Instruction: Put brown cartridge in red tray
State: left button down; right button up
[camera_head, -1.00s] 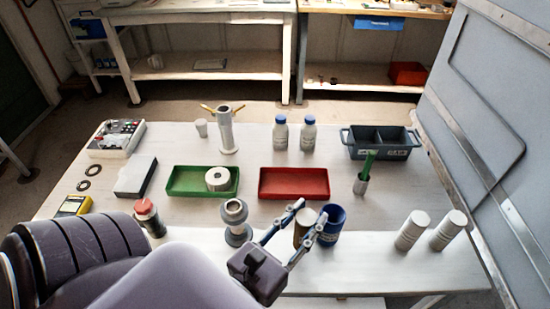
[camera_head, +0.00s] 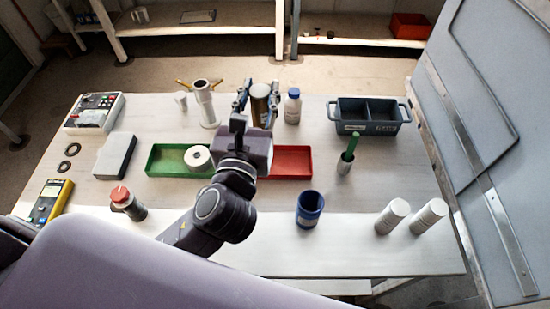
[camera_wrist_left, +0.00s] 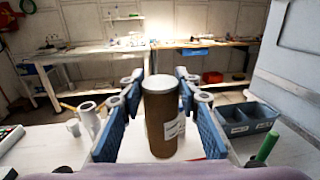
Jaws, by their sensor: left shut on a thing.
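The brown cartridge (camera_head: 261,106), a cylinder with a pale top, is upright between the fingers of my left gripper (camera_head: 258,94). My left gripper is shut on it. In the left wrist view the cartridge (camera_wrist_left: 160,122) stands between the two blue finger pads and shows a white label on its right side. The red tray (camera_head: 292,163) is on the table, nearer to me in the head view than the cartridge. My left gripper body and wrist hide its left part; the part that shows is empty. My right gripper is not in view.
A green tray (camera_head: 165,161) holding a white ring (camera_head: 198,157) is left of the red tray. A white bottle with a blue cap (camera_head: 293,106) stands just right of the cartridge. A blue cup (camera_head: 310,208), grey bin (camera_head: 368,117) and green-handled tool in a holder (camera_head: 348,158) stand to the right.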

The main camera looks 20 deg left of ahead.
pick_arm(q)
notch_tip(320, 180, up, 4)
jog(key=w+d+f, duration=0.1)
jog(key=w+d, duration=0.1)
notch_tip(320, 180, down, 19)
jog(key=h+b, duration=0.1)
jog(key=b, duration=0.3)
jog(key=shift+d+m, duration=0.35)
jog(key=shift+m, duration=0.05)
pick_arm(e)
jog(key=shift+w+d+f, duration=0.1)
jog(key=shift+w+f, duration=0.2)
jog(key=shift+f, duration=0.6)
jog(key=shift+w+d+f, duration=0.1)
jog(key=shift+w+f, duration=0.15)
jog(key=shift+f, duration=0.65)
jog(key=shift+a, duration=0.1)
pick_arm(q)
jog(key=shift+f, duration=0.1)
jog(key=c, duration=1.4)
grip_release()
jog(key=shift+c, duration=0.2)
